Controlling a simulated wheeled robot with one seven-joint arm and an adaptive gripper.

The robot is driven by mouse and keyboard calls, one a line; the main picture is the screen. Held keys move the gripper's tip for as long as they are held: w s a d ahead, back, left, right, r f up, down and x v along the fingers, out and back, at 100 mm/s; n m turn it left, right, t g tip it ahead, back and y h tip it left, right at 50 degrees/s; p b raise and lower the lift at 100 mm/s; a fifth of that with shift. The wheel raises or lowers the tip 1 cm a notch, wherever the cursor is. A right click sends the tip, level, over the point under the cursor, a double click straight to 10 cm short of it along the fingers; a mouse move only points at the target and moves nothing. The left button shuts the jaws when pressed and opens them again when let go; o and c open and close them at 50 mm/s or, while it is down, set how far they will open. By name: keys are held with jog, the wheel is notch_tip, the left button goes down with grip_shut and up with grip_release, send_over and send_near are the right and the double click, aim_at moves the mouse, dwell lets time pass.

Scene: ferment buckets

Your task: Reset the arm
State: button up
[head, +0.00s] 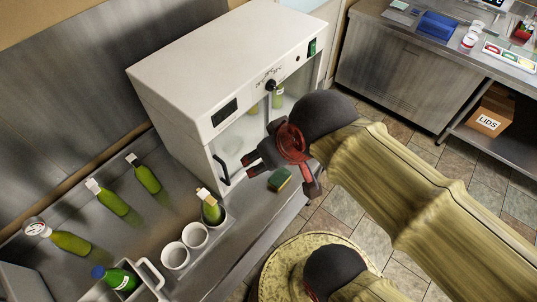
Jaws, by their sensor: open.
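My gripper (281,172) is the dark red and black hand at the end of my sleeved arm, in the middle of the head view. Its two fingers are spread apart and hold nothing that I can see. It is in front of the white cabinet (215,65) with the glass front, and covers part of that front.
A blue-capped bottle (117,279) stands nearby. Bottles (278,97) show inside the cabinet. Another steel bench (390,70) stands at right; tiled floor lies between.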

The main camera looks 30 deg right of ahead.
notch_tip(320, 180, down, 9)
jog(key=b, duration=0.9)
dwell(0.4)
